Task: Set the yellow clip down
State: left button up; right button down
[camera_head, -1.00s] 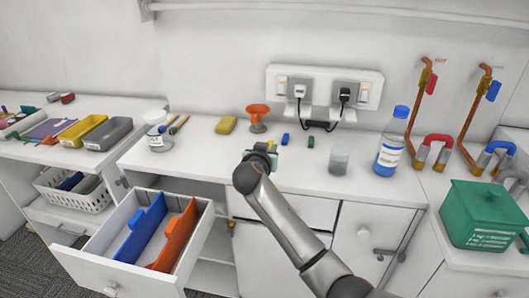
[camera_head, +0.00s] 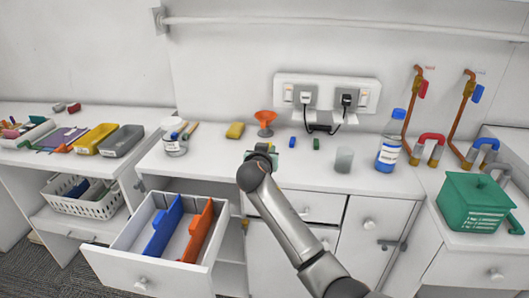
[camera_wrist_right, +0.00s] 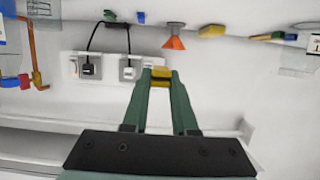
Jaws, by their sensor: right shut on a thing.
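My right gripper (camera_wrist_right: 160,78) is shut on the yellow clip (camera_wrist_right: 162,77), which shows between its green fingertips in the right wrist view. In the head view this gripper (camera_head: 264,154) is over the front part of the middle counter, and my arm largely hides it. I cannot tell the clip's height above the counter. A blue clip (camera_head: 292,142) and a green clip (camera_head: 316,144) lie on the counter behind and right of the gripper. My left gripper is not in view.
An orange funnel (camera_head: 265,119) and a yellow sponge (camera_head: 235,130) are behind the gripper. A glass beaker (camera_head: 344,160) and a blue-capped bottle (camera_head: 390,148) stand to its right. An open drawer (camera_head: 140,268) juts out at lower left.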

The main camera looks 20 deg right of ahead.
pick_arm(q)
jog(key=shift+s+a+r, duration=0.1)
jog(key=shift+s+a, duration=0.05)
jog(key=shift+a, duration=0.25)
pick_arm(e)
jog(key=shift+s+a+r, duration=0.1)
jog(key=shift+a+r, duration=0.05)
jog(key=shift+a, duration=0.05)
